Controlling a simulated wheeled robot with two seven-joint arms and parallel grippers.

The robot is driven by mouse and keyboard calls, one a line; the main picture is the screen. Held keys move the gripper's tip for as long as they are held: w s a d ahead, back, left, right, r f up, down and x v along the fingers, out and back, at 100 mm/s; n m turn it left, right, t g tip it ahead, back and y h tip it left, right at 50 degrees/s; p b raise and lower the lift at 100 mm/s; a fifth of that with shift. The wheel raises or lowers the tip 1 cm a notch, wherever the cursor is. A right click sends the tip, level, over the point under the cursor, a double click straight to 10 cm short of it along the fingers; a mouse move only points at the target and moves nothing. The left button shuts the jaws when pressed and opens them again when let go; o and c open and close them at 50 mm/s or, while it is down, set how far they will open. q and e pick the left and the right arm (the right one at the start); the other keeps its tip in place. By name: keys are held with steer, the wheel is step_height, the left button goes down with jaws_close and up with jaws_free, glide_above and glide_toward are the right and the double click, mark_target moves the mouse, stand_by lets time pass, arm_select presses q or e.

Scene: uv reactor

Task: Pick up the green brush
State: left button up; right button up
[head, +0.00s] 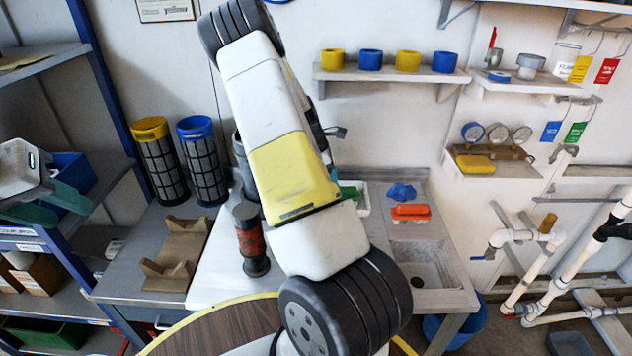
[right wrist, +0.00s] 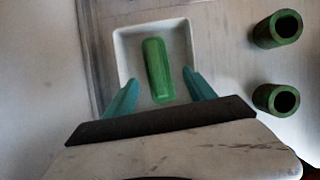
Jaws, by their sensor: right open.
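The green brush (right wrist: 157,70) lies lengthwise in a small white tray (right wrist: 122,45) in the right wrist view. My right gripper (right wrist: 161,78) is open, with one teal finger on each side of the brush's near part; I cannot tell whether they touch it. In the head view my right arm covers most of the tray (head: 363,206); a bit of green (head: 349,193) shows beside the arm.
Two hollow green cylinders (right wrist: 277,28) stand right of the tray. A red-and-black cylinder (head: 250,240) stands on the bench left of my right arm. A red-orange brush (head: 411,212) and blue item (head: 401,192) lie near the sink (head: 425,272). Filter cartridges (head: 160,160) stand at left.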

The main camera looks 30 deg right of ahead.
steer(key=x, duration=0.6)
steer(key=shift+w+d+f, duration=0.15)
steer(key=shift+d, duration=0.05)
steer(key=shift+c, duration=0.4)
jaws_close()
